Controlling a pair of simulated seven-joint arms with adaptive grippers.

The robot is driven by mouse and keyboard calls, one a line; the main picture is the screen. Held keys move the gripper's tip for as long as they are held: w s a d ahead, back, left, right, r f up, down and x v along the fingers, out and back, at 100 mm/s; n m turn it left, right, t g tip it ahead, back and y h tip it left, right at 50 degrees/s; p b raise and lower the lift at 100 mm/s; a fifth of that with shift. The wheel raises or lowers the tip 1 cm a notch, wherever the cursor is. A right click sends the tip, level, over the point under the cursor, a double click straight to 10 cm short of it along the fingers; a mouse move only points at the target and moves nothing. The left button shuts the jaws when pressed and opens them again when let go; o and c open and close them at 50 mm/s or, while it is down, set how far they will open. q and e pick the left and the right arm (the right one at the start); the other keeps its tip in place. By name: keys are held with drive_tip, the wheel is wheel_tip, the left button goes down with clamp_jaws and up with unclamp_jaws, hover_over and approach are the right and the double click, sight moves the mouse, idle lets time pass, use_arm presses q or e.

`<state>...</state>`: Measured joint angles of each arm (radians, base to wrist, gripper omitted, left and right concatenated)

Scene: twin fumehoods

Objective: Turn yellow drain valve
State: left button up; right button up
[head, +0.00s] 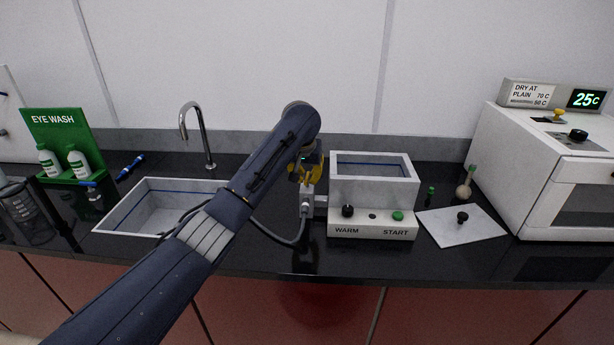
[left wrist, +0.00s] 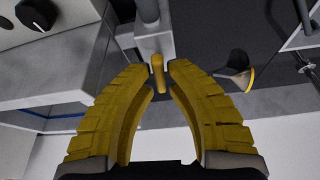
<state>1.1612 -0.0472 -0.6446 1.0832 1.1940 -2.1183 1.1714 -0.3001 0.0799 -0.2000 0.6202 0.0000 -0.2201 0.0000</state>
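The yellow drain valve handle (left wrist: 158,76) shows in the left wrist view as a small upright lever on a grey pipe fitting (left wrist: 153,38). My left gripper (left wrist: 161,72) has its two yellow fingers apart, with the tips on either side of the handle. A narrow gap seems to show beside the handle; I cannot tell whether either tip touches it. In the head view my left gripper (head: 307,172) is over the drain fitting (head: 306,200) on the left side of the white water bath (head: 374,194). My forearm and hand hide part of it. My right gripper is not in view.
A sink (head: 121,217) with a tall tap (head: 205,140) lies left of the bath. A grey hose (head: 283,239) runs from the fitting towards the sink. A white pad (head: 462,225) and an oven (head: 540,165) stand at right. The front counter strip is clear.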

use_arm(q)
clamp_jaws()
drive_tip(key=m+h, duration=0.1)
drive_tip(key=m, duration=0.3)
drive_tip(key=shift+a+g, duration=0.1)
drive_tip(key=shift+g, duration=0.2)
drive_tip(key=m+h, duration=0.1)
drive_tip(key=m, duration=0.1)
drive_tip(key=m+g, duration=0.1)
drive_tip(key=m, duration=0.1)
drive_tip(key=shift+w+m+h, duration=0.1)
drive_tip(key=shift+m+h, duration=0.2)
drive_tip(key=shift+h, duration=0.1)
drive_tip(key=m+g, duration=0.1)
drive_tip(key=m, duration=0.3)
drive_tip(key=shift+g+h, duration=0.3)
drive_tip(key=shift+g, duration=0.1)
drive_tip(key=shift+m+g, duration=0.5)
drive_tip(key=shift+m, duration=1.7)
